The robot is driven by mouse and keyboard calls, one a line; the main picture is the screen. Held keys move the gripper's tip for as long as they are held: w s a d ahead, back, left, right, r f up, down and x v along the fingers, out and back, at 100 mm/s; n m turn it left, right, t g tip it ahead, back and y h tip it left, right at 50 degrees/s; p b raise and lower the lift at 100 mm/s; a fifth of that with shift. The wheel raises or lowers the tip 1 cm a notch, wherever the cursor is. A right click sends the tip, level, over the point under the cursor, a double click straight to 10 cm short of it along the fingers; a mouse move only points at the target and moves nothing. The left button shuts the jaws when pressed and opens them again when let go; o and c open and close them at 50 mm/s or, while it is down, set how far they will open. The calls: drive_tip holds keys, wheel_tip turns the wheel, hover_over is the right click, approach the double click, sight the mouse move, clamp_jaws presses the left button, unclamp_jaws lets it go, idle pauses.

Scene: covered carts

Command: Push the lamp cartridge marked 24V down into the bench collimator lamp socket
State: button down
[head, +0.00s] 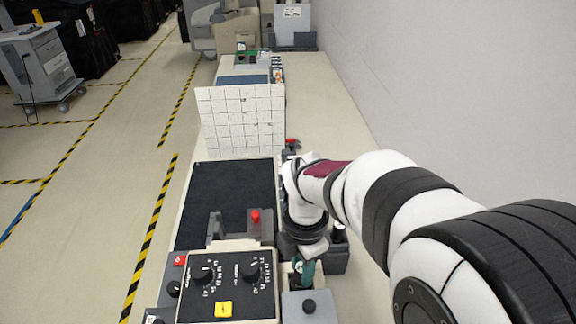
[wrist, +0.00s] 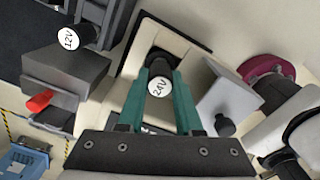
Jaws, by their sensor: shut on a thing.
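The lamp cartridge marked 24V (wrist: 158,88) is a dark cylinder with a white round end, seen between my gripper's green fingers in the wrist view. My gripper (wrist: 163,78) is shut on it. The cartridge's far end is at a dark opening in a beige block, which looks like the lamp socket (wrist: 184,42). I cannot tell how deep it sits. In the head view my gripper (head: 304,270) is low beside the control box, and the cartridge is not clear there. Another cartridge marked 12V (wrist: 70,39) stands at a dark grey block in the wrist view.
A control box (head: 228,290) with two dials and a yellow button stands left of my gripper. A grey block with a black knob (head: 308,306) is close in front. A red knob (head: 255,216) sticks up nearby. A white gridded board (head: 242,122) stands farther back.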

drive_tip(key=shift+f, duration=0.35)
drive_tip(key=c, duration=0.5)
unclamp_jaws()
wheel_tip(320, 180, up, 16)
drive_tip(key=shift+f, duration=0.15)
drive_tip(key=s+f+m+y, duration=0.1)
drive_tip(key=s+f+m, duration=0.4)
drive_tip(key=s+m, duration=0.4)
drive_tip(key=s+d+f+m, duration=0.1)
drive_tip(key=s+f+m, duration=0.4)
drive_tip(key=m, duration=1.4)
drive_tip(key=s, duration=0.4)
drive_tip(key=shift+f+y, duration=0.4)
